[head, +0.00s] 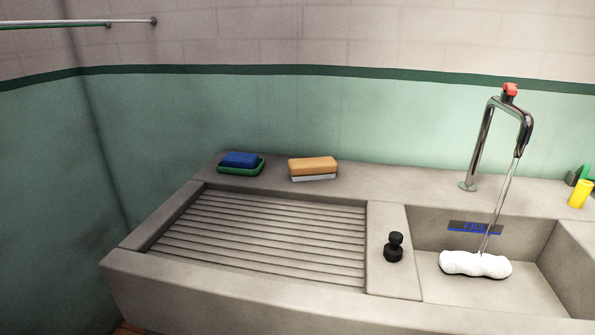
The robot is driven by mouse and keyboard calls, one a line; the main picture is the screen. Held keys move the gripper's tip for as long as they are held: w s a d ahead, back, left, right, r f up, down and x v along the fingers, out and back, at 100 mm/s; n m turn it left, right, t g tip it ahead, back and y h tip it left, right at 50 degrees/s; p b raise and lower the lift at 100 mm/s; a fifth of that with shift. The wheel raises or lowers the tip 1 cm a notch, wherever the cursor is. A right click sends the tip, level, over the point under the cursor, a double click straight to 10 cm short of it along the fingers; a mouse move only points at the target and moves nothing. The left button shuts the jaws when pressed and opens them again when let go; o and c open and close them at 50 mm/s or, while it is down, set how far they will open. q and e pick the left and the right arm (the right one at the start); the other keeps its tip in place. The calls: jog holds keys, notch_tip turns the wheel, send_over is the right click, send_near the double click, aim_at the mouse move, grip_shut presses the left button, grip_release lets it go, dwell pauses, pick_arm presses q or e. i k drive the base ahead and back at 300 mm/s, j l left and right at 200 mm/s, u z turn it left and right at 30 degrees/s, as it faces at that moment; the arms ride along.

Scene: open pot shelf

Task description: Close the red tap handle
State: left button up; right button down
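The tap (480,140) is a chrome pipe standing on the back ledge of the sink at the right. Its red handle (510,90) sits on top of the bend. A thin stream of water (501,200) runs from the spout down into the basin (500,290). The stream falls by a white, lumpy object (475,264) lying in the basin. Neither of my grippers shows in the head view.
A ribbed draining board (265,235) fills the left of the counter. A blue block in a green dish (240,163) and an orange-and-white sponge (313,168) lie behind it. A black stopper (394,247) stands beside the basin. A yellow object (580,194) stands at far right.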

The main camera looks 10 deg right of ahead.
aim_at(511, 88)
jog(key=k+l+z, duration=0.1)
jog(key=z, duration=1.15)
